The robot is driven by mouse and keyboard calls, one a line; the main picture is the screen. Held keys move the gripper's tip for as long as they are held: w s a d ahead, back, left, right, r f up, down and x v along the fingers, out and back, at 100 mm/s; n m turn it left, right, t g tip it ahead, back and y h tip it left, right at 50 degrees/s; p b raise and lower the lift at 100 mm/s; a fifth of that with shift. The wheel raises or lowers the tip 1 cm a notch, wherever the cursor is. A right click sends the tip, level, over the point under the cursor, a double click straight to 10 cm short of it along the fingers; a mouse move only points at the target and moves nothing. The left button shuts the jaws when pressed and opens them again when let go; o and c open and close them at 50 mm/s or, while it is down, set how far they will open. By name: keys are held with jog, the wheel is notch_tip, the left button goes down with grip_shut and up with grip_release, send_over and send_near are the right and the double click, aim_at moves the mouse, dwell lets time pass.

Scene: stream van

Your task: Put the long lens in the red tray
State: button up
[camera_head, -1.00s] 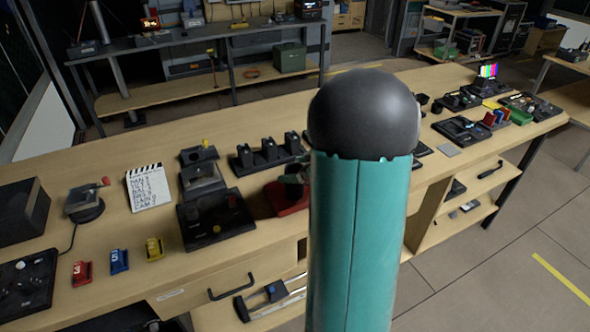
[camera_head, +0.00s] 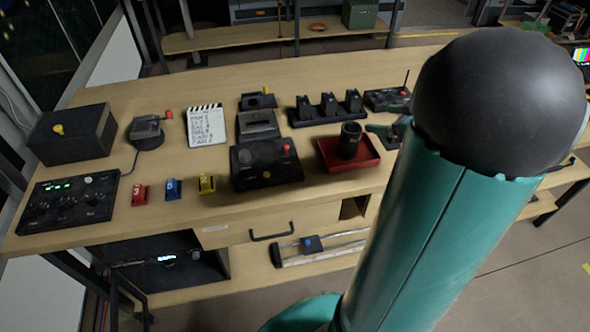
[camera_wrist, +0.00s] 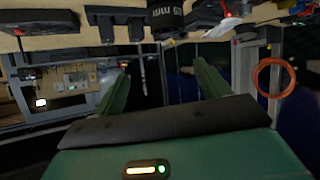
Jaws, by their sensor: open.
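The red tray (camera_head: 330,162) lies on the workbench, right of the black control box. A tall black lens (camera_head: 350,138), which I take as the long lens, stands upright in it. The lens (camera_wrist: 166,14) also shows at the top edge of the wrist view, upside down, with white "mm" lettering. My gripper (camera_wrist: 160,70) is open, its two green fingers apart with nothing between them. In the head view, green parts of my gripper show just right of the tray, apart from the lens; my arm hides the rest.
A black three-post stand (camera_head: 328,108) is behind the tray. The black control box (camera_head: 266,165) is close on its left. A clapperboard (camera_head: 206,125) and red, blue and yellow blocks (camera_head: 172,188) are farther left. Some bare bench lies in front of the tray.

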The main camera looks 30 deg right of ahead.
jog(key=w+a+r+m+t+h, duration=0.1)
jog(key=w+a+r+m+h, duration=0.1)
jog(key=w+a+r+h, duration=0.3)
jog(key=w+a+r+m+h, duration=0.2)
jog(key=r+h, duration=0.1)
jog(key=r, duration=0.4)
jog(key=s+a+f+g+y, duration=0.1)
jog(key=s+a+f+g, duration=0.1)
jog(key=s+a, duration=0.3)
jog(key=s+a+f+g+y, duration=0.2)
jog(key=s+a, duration=0.3)
jog(key=a, duration=0.8)
jog(key=s+a+f+g+y, duration=0.2)
jog(key=s+a, duration=0.4)
jog(key=a, duration=0.3)
jog(key=shift+a+f+n+g, duration=0.3)
jog(key=shift+f+g, duration=0.4)
jog(key=shift+g, duration=0.2)
